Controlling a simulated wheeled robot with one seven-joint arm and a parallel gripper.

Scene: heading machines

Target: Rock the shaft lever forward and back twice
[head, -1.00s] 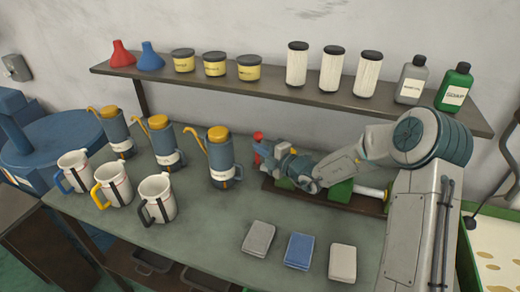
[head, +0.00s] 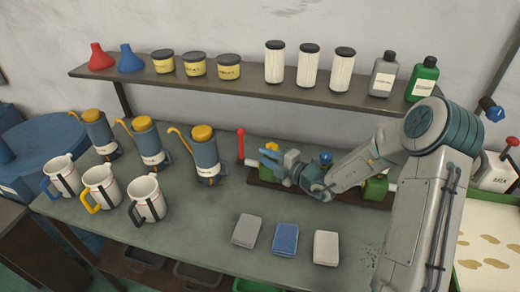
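The shaft lever (head: 240,146) is a thin red rod with a round red knob. It stands about upright at the left end of a dark base board with green blocks (head: 376,188) on the bench.
Oil cans (head: 205,158) and mugs (head: 147,200) stand left of the lever. Folded cloths (head: 286,239) lie at the bench front. A shelf (head: 200,88) with bottles and jars runs behind. Bare bench top lies between the cans and the cloths.

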